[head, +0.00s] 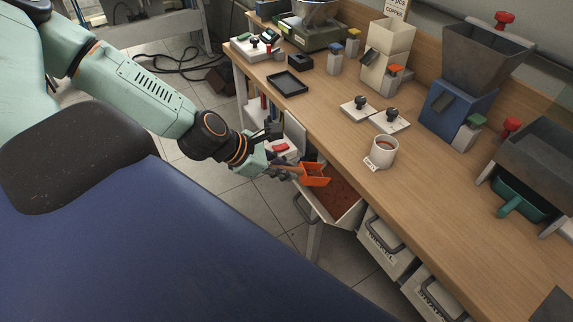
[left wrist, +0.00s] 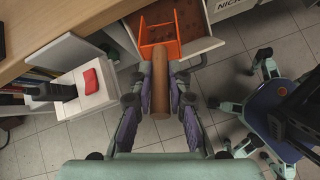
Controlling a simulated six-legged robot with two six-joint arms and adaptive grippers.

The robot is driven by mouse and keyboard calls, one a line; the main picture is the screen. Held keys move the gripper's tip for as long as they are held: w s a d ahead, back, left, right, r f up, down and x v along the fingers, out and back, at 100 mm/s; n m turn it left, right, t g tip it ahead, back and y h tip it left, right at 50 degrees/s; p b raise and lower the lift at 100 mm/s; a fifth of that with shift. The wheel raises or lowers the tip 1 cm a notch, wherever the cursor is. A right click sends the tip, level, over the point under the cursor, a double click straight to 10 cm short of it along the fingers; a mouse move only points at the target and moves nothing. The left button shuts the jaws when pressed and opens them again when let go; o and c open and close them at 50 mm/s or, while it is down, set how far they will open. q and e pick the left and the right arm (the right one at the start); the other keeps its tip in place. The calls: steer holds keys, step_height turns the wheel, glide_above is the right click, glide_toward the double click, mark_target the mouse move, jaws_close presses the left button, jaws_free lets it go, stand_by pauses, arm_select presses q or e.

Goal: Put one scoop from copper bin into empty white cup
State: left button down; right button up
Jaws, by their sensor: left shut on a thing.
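My left gripper (head: 284,172) is shut on the brown handle of an orange scoop (head: 315,175). In the left wrist view the gripper's fingers (left wrist: 160,95) stand on both sides of the handle (left wrist: 160,85), and the orange scoop head (left wrist: 174,49) points away. The scoop is over the open bin (head: 352,219), which holds reddish-brown grains. I cannot tell whether the scoop holds grains. The bin's label is hidden. A white cup (head: 380,158) with a tag stands upright on the bench; its inside looks reddish-brown. My right gripper is not in view.
Closed labelled bins, one reading nickel (head: 385,246), sit under the wooden bench (head: 440,190). Two white plates with black knobs (head: 391,120) lie behind the cup. A grey hopper on a blue base (head: 455,108) and a black tray (head: 288,83) stand on the bench.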

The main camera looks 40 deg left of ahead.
arm_select(q)
steer(key=shift+s+a+r+t+h+p, duration=0.1)
steer(key=shift+s+r+t+h+p, duration=0.05)
steer(key=shift+s+r+t+p, duration=0.25)
steer(key=shift+s+a+r+t+h+p, duration=0.15)
steer(key=shift+r+t+p, duration=0.15)
steer(key=shift+r+p, duration=0.15)
steer(key=r+p, duration=0.1)
steer(key=s+t+p, duration=0.1)
steer(key=p, duration=0.1)
steer(key=shift+a+r+t+h, duration=0.25)
steer(key=shift+r+t+h, duration=0.05)
steer(key=shift+r, duration=0.05)
steer(key=shift+s+r+t+p, duration=0.2)
steer(key=shift+t+p, duration=0.1)
steer(key=shift+p, duration=0.35)
steer(key=shift+s+a+r+h+p, duration=0.1)
steer(key=shift+a+r+h+p, duration=0.2)
steer(key=shift+p, duration=0.8)
steer(key=shift+s+d+r+t+p, duration=0.15)
steer(key=shift+s+t+p, duration=0.2)
steer(key=shift+p, duration=0.4)
steer(key=shift+w, duration=0.1)
steer(key=shift+f, duration=0.2)
steer(key=shift+r, duration=0.1)
